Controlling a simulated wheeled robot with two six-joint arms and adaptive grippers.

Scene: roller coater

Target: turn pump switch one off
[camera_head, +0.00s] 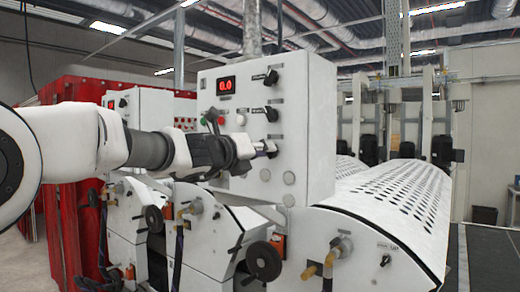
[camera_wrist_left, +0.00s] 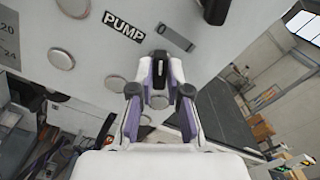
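The white control panel (camera_head: 290,108) carries a column of black rotary switches at its right side: an upper one (camera_head: 271,77), a middle one (camera_head: 270,110) and a lowest one at my left gripper (camera_head: 268,149). In the left wrist view, a black switch knob (camera_wrist_left: 158,66) stands between the two fingertips of my left gripper (camera_wrist_left: 160,76), beside a black "PUMP" label (camera_wrist_left: 123,27) and a grey plate marked "0" (camera_wrist_left: 175,37). The fingers are drawn in close around the knob and look shut on it. The gripper partly hides the lowest switch in the head view. My right gripper is not in view.
A perforated white cover (camera_head: 390,200) lies right of the panel; handwheels (camera_head: 264,260) and hose fittings stand below.

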